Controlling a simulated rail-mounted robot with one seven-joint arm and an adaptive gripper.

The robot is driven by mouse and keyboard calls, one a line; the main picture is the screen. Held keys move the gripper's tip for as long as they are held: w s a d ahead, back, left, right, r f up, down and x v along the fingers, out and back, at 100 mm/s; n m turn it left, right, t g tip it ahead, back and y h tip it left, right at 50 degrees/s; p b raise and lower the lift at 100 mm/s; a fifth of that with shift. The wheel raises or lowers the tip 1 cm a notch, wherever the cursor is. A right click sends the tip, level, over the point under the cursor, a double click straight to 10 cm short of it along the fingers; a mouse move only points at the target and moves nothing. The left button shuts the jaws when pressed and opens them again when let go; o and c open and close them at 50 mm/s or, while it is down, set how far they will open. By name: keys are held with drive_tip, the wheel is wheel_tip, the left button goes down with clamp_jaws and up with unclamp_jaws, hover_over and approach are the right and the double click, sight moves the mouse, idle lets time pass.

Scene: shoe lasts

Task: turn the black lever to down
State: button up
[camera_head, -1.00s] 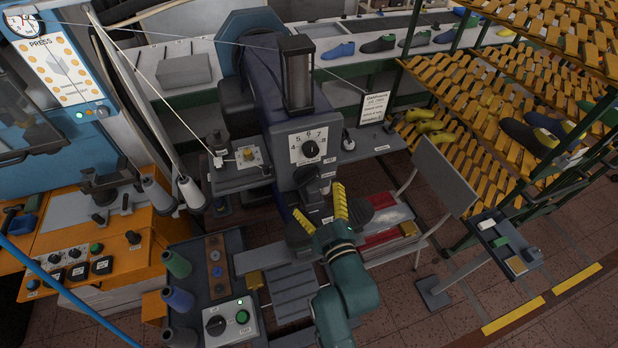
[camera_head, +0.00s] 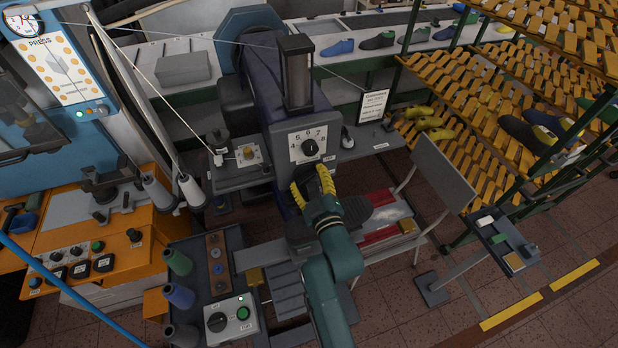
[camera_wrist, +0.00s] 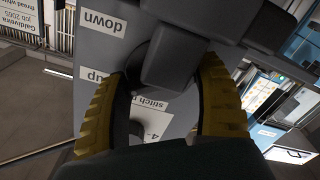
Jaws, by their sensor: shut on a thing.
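The black lever (camera_wrist: 172,58) is a dark, blocky part on the front of the grey sewing machine (camera_head: 345,148). In the wrist view it stands between the two yellow fingers of my gripper (camera_wrist: 165,75). The fingers are closed on its sides. Beside it are a "down" label (camera_wrist: 102,20) and a partly covered "up" label (camera_wrist: 95,74), both upside down in this view. In the head view my gripper (camera_head: 312,182) is just below the number dial (camera_head: 310,147) and hides the lever. The lever's exact angle cannot be told.
A grey plate on a stand (camera_head: 443,172) is right of my arm. A small bench with thread spools and a control box (camera_head: 231,320) is at lower left. An orange shoe rack (camera_head: 470,150) fills the right side. The floor at lower right is mostly clear.

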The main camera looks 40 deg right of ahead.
drive_tip(key=shift+m, duration=0.3)
drive_tip(key=m+b, duration=0.1)
drive_tip(key=m, duration=0.1)
drive_tip(key=shift+m, duration=0.4)
drive_tip(key=m+b, duration=0.1)
drive_tip(key=m, duration=0.2)
drive_tip(key=shift+m+b, duration=0.3)
drive_tip(key=shift+b, duration=0.05)
drive_tip(key=m+b, duration=0.2)
drive_tip(key=m, duration=0.4)
drive_tip(key=shift+a+m, duration=0.1)
drive_tip(key=shift+m, duration=0.3)
drive_tip(key=shift+r, duration=0.1)
drive_tip(key=o, duration=1.2)
